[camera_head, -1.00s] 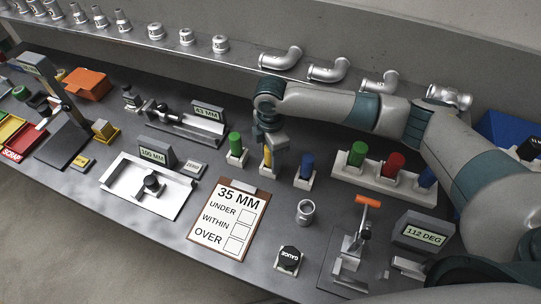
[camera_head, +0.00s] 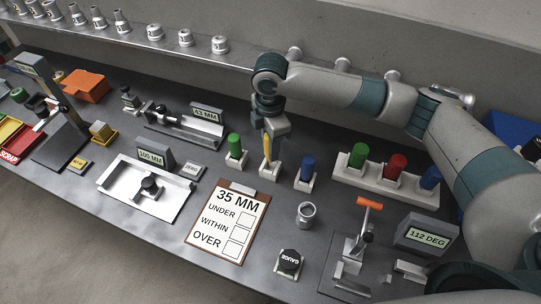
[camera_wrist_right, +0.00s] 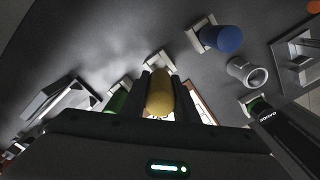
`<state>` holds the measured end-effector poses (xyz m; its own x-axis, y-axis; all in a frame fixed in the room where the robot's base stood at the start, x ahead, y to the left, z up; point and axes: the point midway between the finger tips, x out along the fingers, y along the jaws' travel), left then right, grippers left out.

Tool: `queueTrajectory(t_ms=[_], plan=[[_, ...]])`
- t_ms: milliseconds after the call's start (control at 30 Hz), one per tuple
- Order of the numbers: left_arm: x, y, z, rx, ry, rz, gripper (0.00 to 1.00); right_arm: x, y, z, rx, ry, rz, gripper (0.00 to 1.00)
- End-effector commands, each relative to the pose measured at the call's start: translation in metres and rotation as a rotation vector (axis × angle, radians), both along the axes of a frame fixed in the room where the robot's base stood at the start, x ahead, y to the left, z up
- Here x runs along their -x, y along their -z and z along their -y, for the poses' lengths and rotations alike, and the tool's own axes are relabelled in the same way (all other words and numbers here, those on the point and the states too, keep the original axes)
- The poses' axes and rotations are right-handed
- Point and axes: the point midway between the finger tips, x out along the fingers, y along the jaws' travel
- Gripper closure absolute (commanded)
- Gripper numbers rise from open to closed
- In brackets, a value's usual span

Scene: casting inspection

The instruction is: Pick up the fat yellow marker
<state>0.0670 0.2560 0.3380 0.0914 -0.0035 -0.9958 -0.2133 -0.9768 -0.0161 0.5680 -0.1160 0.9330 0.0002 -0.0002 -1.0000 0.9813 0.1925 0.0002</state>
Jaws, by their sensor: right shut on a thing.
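The fat yellow marker (camera_head: 266,146) is upright between the fingers of my right gripper (camera_head: 269,142), which is shut on it. In the right wrist view the yellow marker (camera_wrist_right: 160,93) shows end-on between the two dark fingers (camera_wrist_right: 160,95). Its small white holder (camera_head: 268,170) is right below the gripper. The holder also shows just beyond the marker in the right wrist view (camera_wrist_right: 158,61). The head view does not show clearly how far the marker's lower end is from the holder. My left gripper is not in view.
A green marker (camera_head: 234,145) stands in a holder to the left, and a blue marker (camera_head: 307,167) in one to the right. A white rack (camera_head: 385,188) holds thick markers further right. A clipboard (camera_head: 228,220) lies in front. A shelf with pipe fittings (camera_head: 220,44) runs behind.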

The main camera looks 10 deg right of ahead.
Motion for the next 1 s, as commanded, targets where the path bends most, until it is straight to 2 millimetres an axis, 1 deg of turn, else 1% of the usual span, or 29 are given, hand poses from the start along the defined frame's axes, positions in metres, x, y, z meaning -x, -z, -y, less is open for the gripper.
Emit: queueTrajectory(t_ms=[33,200,333,500,1000], plan=[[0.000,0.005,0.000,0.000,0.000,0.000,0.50,-0.002,-0.007,0.000,-0.002,0.001,0.004,0.96],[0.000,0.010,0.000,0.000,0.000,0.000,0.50,-0.001,-0.032,0.000,-0.001,0.001,0.003,0.96],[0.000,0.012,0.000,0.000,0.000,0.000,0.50,-0.001,-0.042,0.000,-0.001,0.001,0.001,0.96],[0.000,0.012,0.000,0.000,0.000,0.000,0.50,0.000,-0.046,0.000,0.000,0.001,0.000,0.96],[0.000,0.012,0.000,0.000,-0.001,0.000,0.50,0.000,-0.045,0.000,0.000,0.001,0.000,0.96]])
